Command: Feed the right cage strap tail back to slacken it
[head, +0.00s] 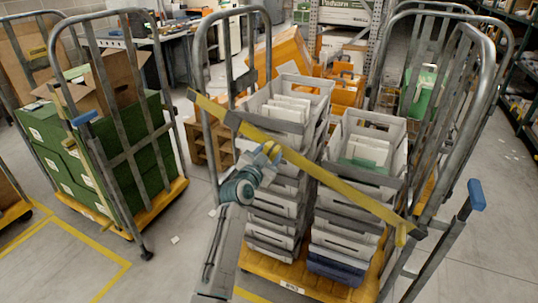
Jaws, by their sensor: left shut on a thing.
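The right roll cage (486,85) has grey tube sides and a yellow base and holds stacks of grey crates. A yellow strap (345,188) runs slantwise across its open front, from the left upright down to the right upright. A dark fitting (232,119) sits on the strap near its upper left end. A short strap end (402,236) shows at the right upright. My left gripper (271,151) is at the strap, right of the dark fitting, and is shut on it; its fingertips partly hide the hold. I cannot tell the tail from the main strap there. My right gripper is not in view.
A left roll cage (108,150) with green crates and an open cardboard box stands to the left. A blue-tipped lever (477,195) sticks out at the right cage's lower right. Orange bins (290,55) stand behind. The floor (180,265) between the cages is mostly clear.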

